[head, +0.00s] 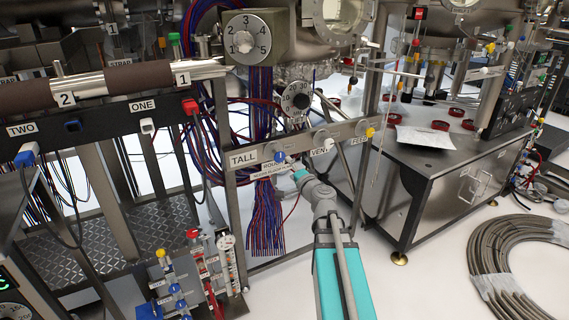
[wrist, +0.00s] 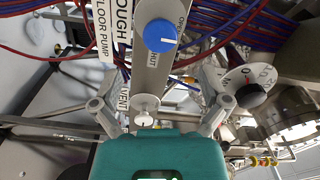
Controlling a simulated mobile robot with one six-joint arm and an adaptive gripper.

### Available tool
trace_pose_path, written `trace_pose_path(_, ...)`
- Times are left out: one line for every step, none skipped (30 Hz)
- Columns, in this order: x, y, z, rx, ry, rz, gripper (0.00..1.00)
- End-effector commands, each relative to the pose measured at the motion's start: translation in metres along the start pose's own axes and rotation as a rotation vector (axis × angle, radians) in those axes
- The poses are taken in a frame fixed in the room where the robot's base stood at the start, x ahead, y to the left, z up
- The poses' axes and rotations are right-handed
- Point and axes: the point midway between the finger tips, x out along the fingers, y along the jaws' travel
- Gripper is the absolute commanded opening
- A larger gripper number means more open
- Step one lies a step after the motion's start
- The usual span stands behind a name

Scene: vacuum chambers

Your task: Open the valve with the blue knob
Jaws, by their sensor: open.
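The blue knob (head: 280,157) sits on the front of the grey valve panel (head: 247,179), by the label starting ROUGH. In the wrist view the blue knob (wrist: 160,36) is at top centre, with small lettering beside it. My gripper (head: 299,174) is in front of the panel, just below and right of the blue knob. In the wrist view my gripper (wrist: 162,104) is open and empty, its fingers spread wide. The blue knob is beyond the fingertips, apart from them. A white VENT knob (wrist: 146,119) shows between the fingers.
The white VENT knob (head: 328,143) and a yellow FEED knob (head: 369,132) are right of the blue knob on the panel. A numbered black dial (head: 297,99) is above. Red and blue cables (head: 262,215) hang behind. Coiled hose (head: 500,265) lies on the floor at right.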

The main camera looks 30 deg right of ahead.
Motion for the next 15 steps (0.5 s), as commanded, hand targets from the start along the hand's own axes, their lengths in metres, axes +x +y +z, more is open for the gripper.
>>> trace_pose_path(-0.012,0.0,0.002,0.0,0.001,0.0,0.95)
trace_pose_path(-0.016,0.0,0.002,0.0,0.001,0.0,0.95)
trace_pose_path(-0.021,0.0,0.001,0.0,0.0,0.0,0.95)
trace_pose_path(-0.025,0.0,0.001,0.0,0.0,0.0,0.95)
trace_pose_path(-0.028,0.0,0.001,0.0,0.0,0.0,0.95)
trace_pose_path(-0.032,0.0,0.001,0.0,0.0,0.0,0.95)
trace_pose_path(-0.034,0.0,0.001,0.0,0.0,0.0,0.95)
trace_pose_path(-0.036,0.0,0.001,0.0,0.0,0.0,0.95)
trace_pose_path(-0.038,0.0,0.001,0.0,0.0,0.0,0.95)
trace_pose_path(-0.04,0.0,0.001,0.0,0.0,0.0,0.95)
trace_pose_path(-0.041,0.0,0.001,0.0,0.0,0.0,0.95)
trace_pose_path(-0.042,0.0,0.001,0.0,-0.001,0.0,0.95)
trace_pose_path(-0.042,0.0,0.001,0.0,-0.001,0.0,0.95)
trace_pose_path(-0.043,0.0,0.001,0.0,-0.001,0.0,0.95)
trace_pose_path(-0.043,0.0,0.001,0.0,-0.001,0.0,0.95)
